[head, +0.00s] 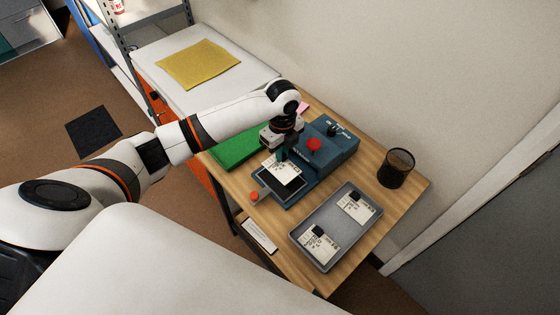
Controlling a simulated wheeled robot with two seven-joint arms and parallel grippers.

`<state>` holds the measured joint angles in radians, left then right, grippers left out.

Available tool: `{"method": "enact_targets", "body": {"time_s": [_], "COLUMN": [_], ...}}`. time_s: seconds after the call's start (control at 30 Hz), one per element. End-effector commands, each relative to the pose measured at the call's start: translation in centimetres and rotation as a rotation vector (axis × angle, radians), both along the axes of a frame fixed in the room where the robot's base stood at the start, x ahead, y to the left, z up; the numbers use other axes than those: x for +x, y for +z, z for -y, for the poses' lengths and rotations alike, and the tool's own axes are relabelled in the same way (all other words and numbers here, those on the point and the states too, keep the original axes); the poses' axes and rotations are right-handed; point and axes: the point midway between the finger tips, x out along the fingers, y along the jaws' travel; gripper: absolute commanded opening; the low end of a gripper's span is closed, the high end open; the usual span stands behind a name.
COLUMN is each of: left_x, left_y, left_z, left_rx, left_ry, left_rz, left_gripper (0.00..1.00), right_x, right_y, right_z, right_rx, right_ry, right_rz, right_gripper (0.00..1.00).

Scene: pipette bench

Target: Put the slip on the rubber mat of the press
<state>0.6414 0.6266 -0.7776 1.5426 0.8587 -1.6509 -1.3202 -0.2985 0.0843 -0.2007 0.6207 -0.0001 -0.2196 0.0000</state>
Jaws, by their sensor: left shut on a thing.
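The press (336,152) is a blue machine with a red knob, standing on the wooden table. Its dark rubber mat (287,193) lies at its front, partly hidden by a white printed slip (284,173). My left gripper (282,155) points down over the mat and is shut on this slip. The slip is over the mat; I cannot tell whether it touches it. My right gripper is not in view.
The grey tray (300,238) stands right of the press, and a black mesh cup (396,168) stands near the wall. A green pad (238,146) lies left of the press. A red button (254,196) and a white label strip (260,236) are near the front edge.

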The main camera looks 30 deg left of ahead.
Motion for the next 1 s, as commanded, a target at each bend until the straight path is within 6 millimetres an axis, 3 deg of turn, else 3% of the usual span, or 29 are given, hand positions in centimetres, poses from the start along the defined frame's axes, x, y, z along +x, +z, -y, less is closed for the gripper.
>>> {"method": "enact_targets", "body": {"time_s": [0.17,0.4,0.57,0.83,0.87,0.97,1.0], "left_x": [0.0,0.0,0.0,0.0,0.0,0.0,0.0], "left_y": [-1.8,-5.0,-5.4,-5.8,-5.7,-5.7,-5.7], "left_z": [0.0,0.1,0.0,0.0,0.0,0.0,0.0], "left_rx": [-0.001,-0.001,0.0,0.001,0.0,0.0,0.0], "left_ry": [0.001,0.001,0.0,0.0,0.0,0.0,0.0], "left_rz": [0.0,0.0,0.002,0.001,0.002,0.002,0.002], "left_gripper": [0.0,0.0,0.0,0.0,0.18,0.35,0.35], "right_x": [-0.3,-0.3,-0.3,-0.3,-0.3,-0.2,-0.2], "right_y": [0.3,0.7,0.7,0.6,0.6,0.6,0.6], "right_z": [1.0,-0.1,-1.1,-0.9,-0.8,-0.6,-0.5], "right_rx": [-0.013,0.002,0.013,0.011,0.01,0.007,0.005], "right_ry": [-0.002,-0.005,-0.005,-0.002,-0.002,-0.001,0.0], "right_rz": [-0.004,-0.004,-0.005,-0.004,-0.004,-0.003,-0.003], "right_gripper": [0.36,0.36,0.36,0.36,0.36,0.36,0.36]}}
